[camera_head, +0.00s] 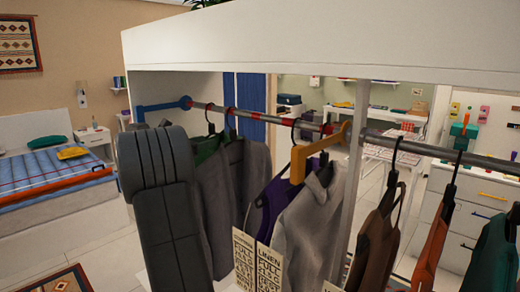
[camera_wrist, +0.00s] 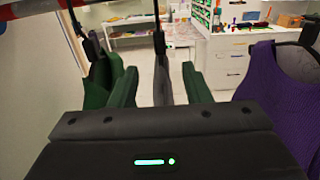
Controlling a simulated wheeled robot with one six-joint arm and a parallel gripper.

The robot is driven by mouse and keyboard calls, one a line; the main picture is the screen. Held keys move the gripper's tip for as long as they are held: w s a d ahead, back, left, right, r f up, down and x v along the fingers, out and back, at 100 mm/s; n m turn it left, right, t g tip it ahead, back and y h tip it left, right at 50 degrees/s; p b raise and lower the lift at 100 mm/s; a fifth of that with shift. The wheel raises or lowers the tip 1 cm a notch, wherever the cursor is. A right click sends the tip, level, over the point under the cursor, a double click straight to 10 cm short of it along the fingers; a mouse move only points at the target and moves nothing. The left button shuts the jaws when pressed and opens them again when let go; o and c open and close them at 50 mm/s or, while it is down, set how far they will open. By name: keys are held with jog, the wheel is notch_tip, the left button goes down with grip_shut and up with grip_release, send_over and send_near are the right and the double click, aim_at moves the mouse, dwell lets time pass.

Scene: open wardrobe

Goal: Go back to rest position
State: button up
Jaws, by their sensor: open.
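In the wrist view my gripper (camera_wrist: 159,70) is open, with its two green fingers apart. A grey garment (camera_wrist: 162,80) on a dark hanger shows in the gap between them, seen edge-on; I cannot tell whether it is between the fingers or beyond them. It does not appear clamped. A dark green garment (camera_wrist: 101,75) hangs at the left finger, and a purple garment (camera_wrist: 275,85) hangs to the right. In the head view my dark arm link stands at the left of the hanging clothes; my gripper's fingers are hidden there.
The wardrobe rail (camera_head: 270,119) crosses the head view and carries several garments, with a blue bracket (camera_head: 160,107) and an orange one (camera_head: 318,152). A white wardrobe top (camera_head: 320,40) lies above. A bed (camera_head: 55,175) stands left and white drawers (camera_head: 470,210) right.

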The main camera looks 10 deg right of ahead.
jog(key=p+x, duration=0.2)
jog(key=x, duration=0.5)
jog(key=shift+r, duration=0.1)
